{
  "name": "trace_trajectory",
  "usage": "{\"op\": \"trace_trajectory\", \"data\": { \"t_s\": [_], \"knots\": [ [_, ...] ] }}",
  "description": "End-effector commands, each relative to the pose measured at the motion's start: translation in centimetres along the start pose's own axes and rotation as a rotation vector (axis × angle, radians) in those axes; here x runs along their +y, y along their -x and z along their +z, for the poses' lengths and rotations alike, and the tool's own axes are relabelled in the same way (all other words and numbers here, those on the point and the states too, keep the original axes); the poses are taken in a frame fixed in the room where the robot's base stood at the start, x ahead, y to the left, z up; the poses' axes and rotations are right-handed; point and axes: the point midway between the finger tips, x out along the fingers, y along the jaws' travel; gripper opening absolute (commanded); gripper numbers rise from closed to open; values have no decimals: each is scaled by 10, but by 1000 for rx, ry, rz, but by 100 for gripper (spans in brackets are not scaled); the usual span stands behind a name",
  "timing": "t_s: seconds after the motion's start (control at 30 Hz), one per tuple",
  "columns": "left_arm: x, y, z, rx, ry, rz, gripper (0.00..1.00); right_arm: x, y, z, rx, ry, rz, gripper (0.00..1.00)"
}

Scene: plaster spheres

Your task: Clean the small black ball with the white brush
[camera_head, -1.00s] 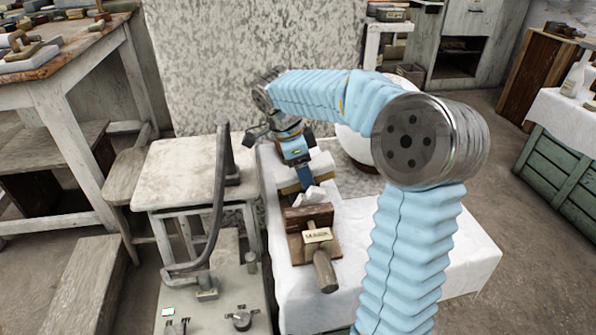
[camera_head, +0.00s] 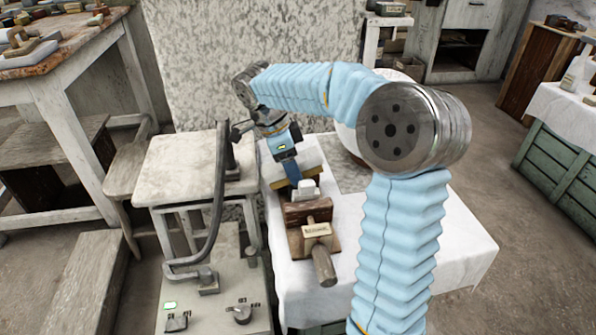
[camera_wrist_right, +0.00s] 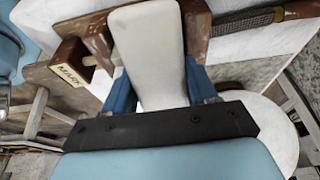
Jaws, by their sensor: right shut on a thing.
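My right gripper (camera_head: 298,184) is low over the white-covered table, beside a wooden block-like tool. In the right wrist view, its blue fingers (camera_wrist_right: 161,85) are shut on a white, round-ended piece (camera_wrist_right: 150,50). The same pale piece shows small at the fingertips in the head view (camera_head: 308,187). I cannot tell for sure whether it is the white brush; no bristles show. I cannot make out a small black ball in either view. My left gripper is out of view.
A wooden tool with a label and handle (camera_head: 318,240) stands right in front of the gripper. A pale block with a brown lower edge (camera_head: 311,155) lies behind it. A large white sphere (camera_head: 348,138) is partly hidden by my arm. The cloth-covered table's front right (camera_head: 455,245) is clear.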

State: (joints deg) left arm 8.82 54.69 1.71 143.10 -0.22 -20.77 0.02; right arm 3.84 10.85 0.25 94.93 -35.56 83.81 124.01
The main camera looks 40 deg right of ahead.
Motion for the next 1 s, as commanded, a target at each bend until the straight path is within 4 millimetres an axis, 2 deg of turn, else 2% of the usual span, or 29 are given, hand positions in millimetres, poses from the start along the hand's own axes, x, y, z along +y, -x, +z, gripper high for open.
{"op": "trace_trajectory", "data": {
  "t_s": [0.07,0.47,1.0],
  "knots": [
    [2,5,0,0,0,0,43,-1,1,3,24,3,11,23],
    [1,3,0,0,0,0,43,-1,-1,3,26,1,11,23],
    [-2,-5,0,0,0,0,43,-1,-11,3,26,0,11,23]
  ]
}}
